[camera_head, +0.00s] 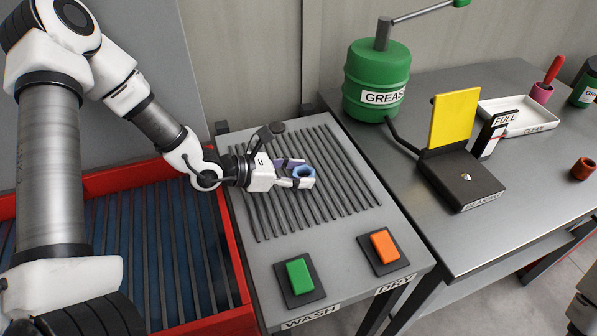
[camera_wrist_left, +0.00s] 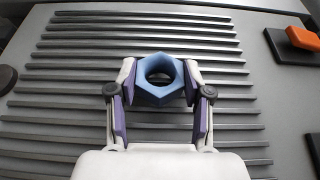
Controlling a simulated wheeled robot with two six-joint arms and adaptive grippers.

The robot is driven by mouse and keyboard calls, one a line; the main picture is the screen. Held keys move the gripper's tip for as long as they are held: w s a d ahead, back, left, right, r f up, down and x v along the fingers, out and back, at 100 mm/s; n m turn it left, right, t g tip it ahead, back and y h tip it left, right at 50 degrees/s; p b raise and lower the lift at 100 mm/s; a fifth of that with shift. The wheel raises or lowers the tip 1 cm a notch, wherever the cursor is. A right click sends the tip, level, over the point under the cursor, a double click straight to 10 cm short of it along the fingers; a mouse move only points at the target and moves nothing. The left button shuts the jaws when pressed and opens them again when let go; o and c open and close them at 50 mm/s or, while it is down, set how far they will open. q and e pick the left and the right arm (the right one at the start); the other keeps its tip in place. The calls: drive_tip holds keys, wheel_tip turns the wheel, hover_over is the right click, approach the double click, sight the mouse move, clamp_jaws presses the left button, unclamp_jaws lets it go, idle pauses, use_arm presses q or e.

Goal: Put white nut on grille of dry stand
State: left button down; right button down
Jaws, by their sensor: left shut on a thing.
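My left gripper (camera_head: 296,174) is shut on a light blue hexagonal nut (camera_wrist_left: 158,94), one finger on each side of it. The nut looks blue, not white; I see no white nut. It is held over the dark slatted grille (camera_head: 345,187) of the grey stand, hole facing up. I cannot tell whether it touches the slats. The stand's front edge bears the labels WASH and DRY (camera_head: 394,284). The fingers of my right gripper do not show.
A green button (camera_head: 299,276) and an orange button (camera_head: 384,246) sit in front of the grille. A red-rimmed basin (camera_head: 236,268) lies left. On the right table stand a green grease drum (camera_head: 368,75), a yellow plate (camera_head: 454,117), a white tray (camera_head: 540,117) and a brown ring (camera_head: 583,169).

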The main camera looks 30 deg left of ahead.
use_arm(q)
drive_tip(key=shift+d+f, duration=0.15)
drive_tip(key=c, duration=0.9)
unclamp_jaws()
drive_tip(key=shift+f, duration=0.1)
drive_tip(key=o, duration=0.4)
drive_tip(key=shift+w+a, duration=0.1)
drive_tip(key=shift+a, duration=0.1)
